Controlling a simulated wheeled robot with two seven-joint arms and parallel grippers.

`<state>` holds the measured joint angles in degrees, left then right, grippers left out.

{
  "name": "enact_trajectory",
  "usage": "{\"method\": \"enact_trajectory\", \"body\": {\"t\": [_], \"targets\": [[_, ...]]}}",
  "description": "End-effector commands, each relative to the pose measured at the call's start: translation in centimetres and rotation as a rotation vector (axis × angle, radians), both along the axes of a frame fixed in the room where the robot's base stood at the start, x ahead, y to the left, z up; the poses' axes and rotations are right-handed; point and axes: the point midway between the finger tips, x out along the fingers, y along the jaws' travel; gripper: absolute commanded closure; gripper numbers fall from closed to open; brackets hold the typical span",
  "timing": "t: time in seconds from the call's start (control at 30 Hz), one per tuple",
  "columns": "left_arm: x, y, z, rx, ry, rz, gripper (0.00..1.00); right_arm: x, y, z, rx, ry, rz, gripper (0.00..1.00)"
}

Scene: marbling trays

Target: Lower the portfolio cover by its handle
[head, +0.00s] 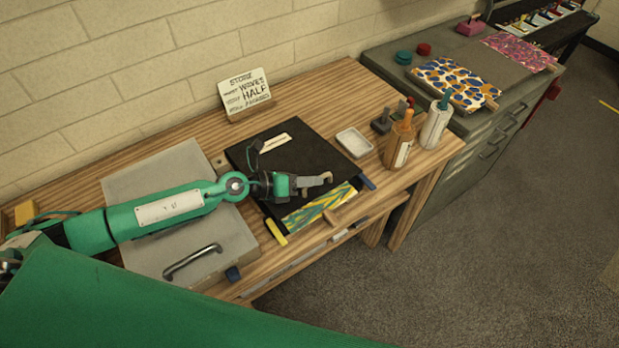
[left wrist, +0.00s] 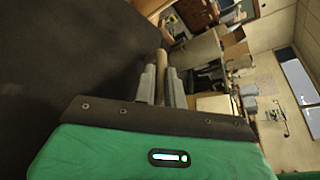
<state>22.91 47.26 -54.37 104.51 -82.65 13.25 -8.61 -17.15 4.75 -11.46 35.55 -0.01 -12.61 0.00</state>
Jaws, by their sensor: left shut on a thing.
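The black portfolio cover (head: 305,149) with a pale label lies over the middle of the wooden table. It looks partly raised at its front, though the angle is hard to judge. A green and yellow marbled sheet (head: 318,208) shows below its front edge. My left gripper (head: 318,181) is over the cover's front part, shut on a tan handle. In the left wrist view the handle (left wrist: 162,62) sits between the two grey fingers, and the dark cover (left wrist: 70,50) fills the left side. My right gripper is not in view.
A grey lidded box (head: 150,180) with a metal handle (head: 192,260) stands left of the portfolio, under my left arm. A sign (head: 245,92) stands behind. A white dish (head: 354,142) and bottles (head: 400,140) are at right. A grey cabinet (head: 440,190) stands beyond them.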

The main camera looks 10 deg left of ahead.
Motion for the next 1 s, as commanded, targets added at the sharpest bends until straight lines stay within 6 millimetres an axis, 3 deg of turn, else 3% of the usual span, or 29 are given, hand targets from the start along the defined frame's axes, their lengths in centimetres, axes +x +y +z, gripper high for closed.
{"method": "enact_trajectory", "body": {"t": [0.07,0.1,0.2,0.57,1.0], "targets": [[0.1,0.1,0.0,0.001,0.000,0.002,1.00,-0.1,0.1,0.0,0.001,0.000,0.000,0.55],[0.1,0.1,0.0,0.001,0.000,0.002,0.81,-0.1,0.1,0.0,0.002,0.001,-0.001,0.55],[0.1,0.1,0.0,0.000,0.000,0.001,0.67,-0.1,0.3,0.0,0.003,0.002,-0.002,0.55],[-0.2,0.5,0.0,0.000,0.000,0.002,0.67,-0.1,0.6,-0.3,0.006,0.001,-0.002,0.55],[-3.6,5.9,1.4,0.004,0.001,0.003,0.67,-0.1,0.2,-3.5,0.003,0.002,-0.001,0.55]]}}
